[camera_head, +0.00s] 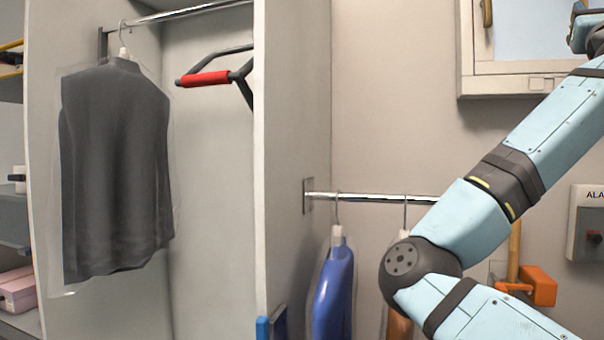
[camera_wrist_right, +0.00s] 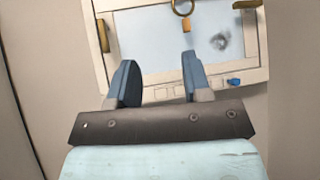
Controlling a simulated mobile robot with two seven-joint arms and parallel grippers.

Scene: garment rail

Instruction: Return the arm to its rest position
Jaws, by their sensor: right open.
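My right arm (camera_head: 460,222) crosses the right side of the head view, bent at a dark round joint. It rises from there to the upper right corner, where its wrist end is partly cut off by the frame edge. In the right wrist view my right gripper (camera_wrist_right: 158,60) is open, with its two blue fingers apart and nothing between them. It points toward a pale framed panel (camera_wrist_right: 151,92) on the wall. My left arm and left gripper are not in view.
A bagged dark garment (camera_head: 115,170) hangs from the upper rail (camera_head: 190,11) at left. A red-gripped bar (camera_head: 206,79) juts beside it. A lower rail (camera_head: 365,198) holds a blue item (camera_head: 332,293), close to my arm's joint. An alarm box (camera_head: 588,223) is at right.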

